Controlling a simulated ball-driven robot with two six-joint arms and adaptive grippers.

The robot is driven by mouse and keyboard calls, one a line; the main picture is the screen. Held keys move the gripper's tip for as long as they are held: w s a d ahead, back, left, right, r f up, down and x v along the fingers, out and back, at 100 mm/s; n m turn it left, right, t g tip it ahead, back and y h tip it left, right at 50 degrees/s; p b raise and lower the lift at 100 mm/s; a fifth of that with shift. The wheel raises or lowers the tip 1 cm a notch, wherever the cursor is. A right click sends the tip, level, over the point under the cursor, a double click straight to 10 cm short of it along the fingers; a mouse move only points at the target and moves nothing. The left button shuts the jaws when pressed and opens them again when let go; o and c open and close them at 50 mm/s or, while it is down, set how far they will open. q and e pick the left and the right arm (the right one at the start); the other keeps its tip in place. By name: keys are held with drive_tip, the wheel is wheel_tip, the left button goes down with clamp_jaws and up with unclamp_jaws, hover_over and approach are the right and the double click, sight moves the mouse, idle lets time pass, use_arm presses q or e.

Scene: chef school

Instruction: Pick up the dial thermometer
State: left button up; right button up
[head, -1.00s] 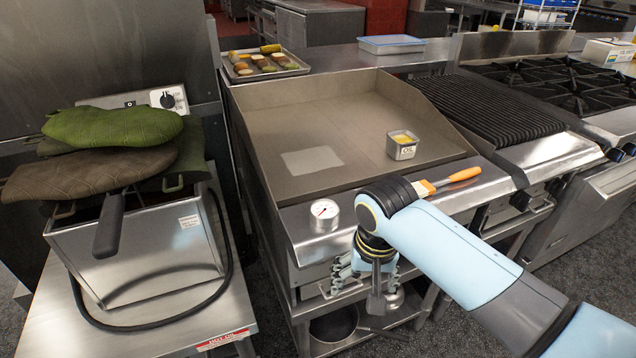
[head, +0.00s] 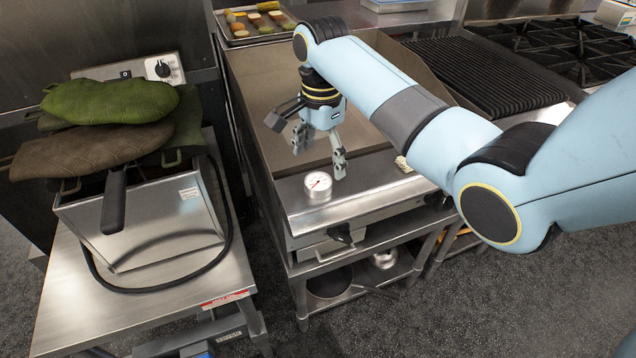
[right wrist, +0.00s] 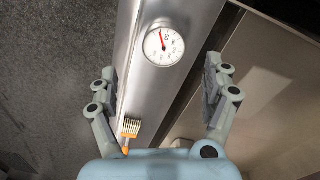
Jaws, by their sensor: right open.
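The dial thermometer (head: 318,187) is a small round metal gauge with a white face and red needle. It sits on the front steel ledge of the griddle. In the right wrist view the dial (right wrist: 163,44) lies beyond the fingertips, roughly centred between them. My right gripper (head: 320,160) points down above and just behind the thermometer, with its fingers spread and nothing between them. Its fingers also show in the right wrist view (right wrist: 163,78). My left gripper is not clearly in view.
A brush (right wrist: 131,128) lies on the same ledge. The griddle plate (head: 262,120) is behind the thermometer. A fryer (head: 140,225) with oven mitts (head: 110,102) on top stands left. A food tray (head: 252,36) is at the back, and a ribbed grill (head: 490,75) stands right.

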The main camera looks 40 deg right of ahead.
sight(318, 180)
drive_tip(key=f, duration=0.7)
drive_tip(key=shift+w+a, duration=0.1)
drive_tip(key=shift+w, duration=0.15)
drive_tip(key=shift+c, duration=0.4)
drive_tip(key=c, duration=1.2)
drive_tip(key=shift+r, duration=0.2)
